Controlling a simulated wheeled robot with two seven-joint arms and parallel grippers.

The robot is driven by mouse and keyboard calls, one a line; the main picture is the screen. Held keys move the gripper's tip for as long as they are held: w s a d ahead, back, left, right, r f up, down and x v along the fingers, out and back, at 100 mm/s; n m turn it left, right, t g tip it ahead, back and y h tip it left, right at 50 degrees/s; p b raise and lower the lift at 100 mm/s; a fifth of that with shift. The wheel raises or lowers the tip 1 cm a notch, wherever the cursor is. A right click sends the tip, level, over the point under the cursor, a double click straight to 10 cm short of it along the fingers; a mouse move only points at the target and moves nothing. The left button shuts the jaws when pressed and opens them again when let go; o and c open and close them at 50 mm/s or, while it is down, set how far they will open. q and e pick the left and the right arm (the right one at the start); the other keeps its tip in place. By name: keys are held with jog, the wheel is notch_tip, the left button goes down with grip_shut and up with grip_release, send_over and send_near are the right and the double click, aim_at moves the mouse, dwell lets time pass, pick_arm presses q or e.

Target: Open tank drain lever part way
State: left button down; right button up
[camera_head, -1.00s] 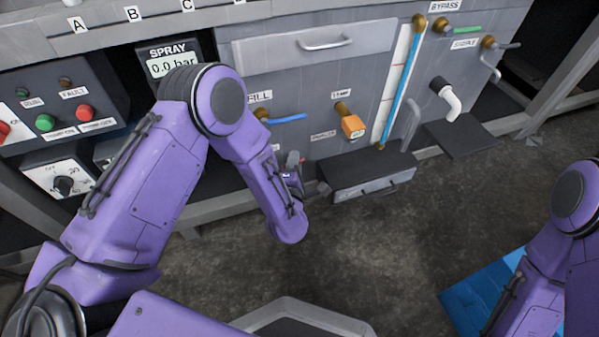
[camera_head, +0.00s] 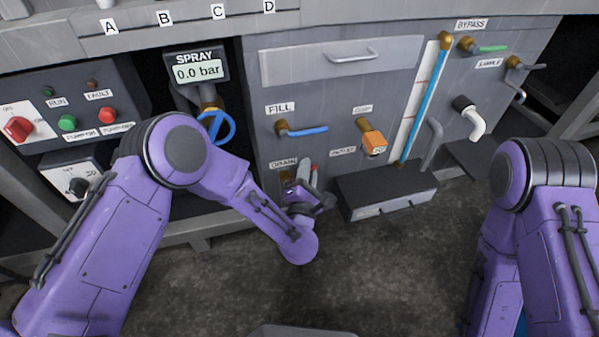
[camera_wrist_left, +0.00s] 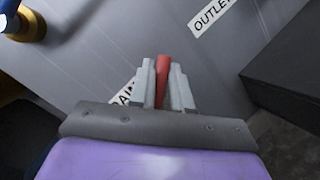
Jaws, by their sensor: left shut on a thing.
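The tank drain lever (camera_wrist_left: 163,72) has a red grip and shows between the fingers in the left wrist view. My left gripper (camera_head: 304,182) is shut on the lever, with one finger on each side of the red grip in the left wrist view (camera_wrist_left: 163,88). The gripper hides much of the lever, so its exact angle is hard to tell. My right arm shows at the right of the head view, but its gripper does not.
The blue FILL lever (camera_head: 308,131) is just above my left gripper. An orange handle (camera_head: 374,142) and a dark box-like step (camera_head: 385,190) are to the right. A blue handwheel (camera_head: 216,127) sits under the SPRAY display (camera_head: 197,71). The floor in front is clear.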

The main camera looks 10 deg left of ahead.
dwell(0.3)
pick_arm(q)
jog(key=c, duration=1.1)
grip_release()
jog(key=shift+c, duration=0.2)
